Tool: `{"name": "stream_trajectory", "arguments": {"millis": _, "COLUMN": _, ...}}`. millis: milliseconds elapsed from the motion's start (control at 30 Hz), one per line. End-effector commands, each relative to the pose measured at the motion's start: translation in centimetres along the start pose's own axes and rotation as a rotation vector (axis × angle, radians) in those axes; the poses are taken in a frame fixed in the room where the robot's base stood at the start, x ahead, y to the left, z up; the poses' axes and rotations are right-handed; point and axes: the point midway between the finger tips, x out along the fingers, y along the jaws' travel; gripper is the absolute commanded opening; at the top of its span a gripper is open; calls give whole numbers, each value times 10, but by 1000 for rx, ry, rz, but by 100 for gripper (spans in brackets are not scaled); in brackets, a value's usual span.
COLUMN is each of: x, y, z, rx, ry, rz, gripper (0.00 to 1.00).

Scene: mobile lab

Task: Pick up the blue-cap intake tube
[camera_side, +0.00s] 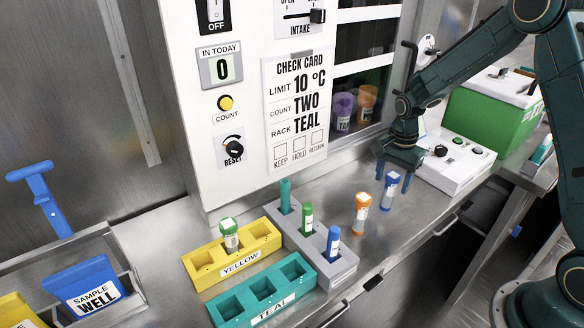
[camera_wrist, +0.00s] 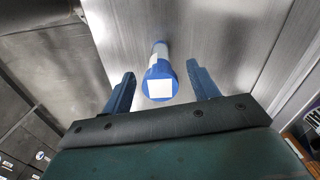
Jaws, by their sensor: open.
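The blue-cap intake tube (camera_side: 389,192) stands upright on the steel counter, with a white square on its cap. An orange-cap tube (camera_side: 362,214) stands just left of it. My gripper (camera_side: 393,180) is open above and around the top of the blue-cap tube, pointing down. In the wrist view the tube (camera_wrist: 160,84) sits between my two spread blue fingers (camera_wrist: 161,70), with a gap on each side. My fingers are not closed on it.
A grey rack (camera_side: 343,266) holds a teal, a green and a blue tube. A yellow rack (camera_side: 205,272) holds one green-cap tube; a teal rack (camera_side: 232,307) looks empty. A white control box (camera_side: 455,170) stands right of my gripper. The counter's front edge is close.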

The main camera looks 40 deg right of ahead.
Motion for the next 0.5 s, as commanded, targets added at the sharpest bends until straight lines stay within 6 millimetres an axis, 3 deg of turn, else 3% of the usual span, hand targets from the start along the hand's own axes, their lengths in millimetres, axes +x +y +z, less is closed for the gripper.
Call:
{"name": "stream_trajectory", "arguments": {"millis": 133, "x": 0, "y": 0, "z": 0, "rx": 0, "ry": 0, "rz": 0, "gripper": 60}}
{"name": "stream_trajectory", "arguments": {"millis": 400, "x": 0, "y": 0, "z": 0, "rx": 0, "ry": 0, "rz": 0, "gripper": 11}}
{"name": "stream_trajectory", "arguments": {"millis": 500, "x": 0, "y": 0, "z": 0, "rx": 0, "ry": 0, "rz": -1, "gripper": 11}}
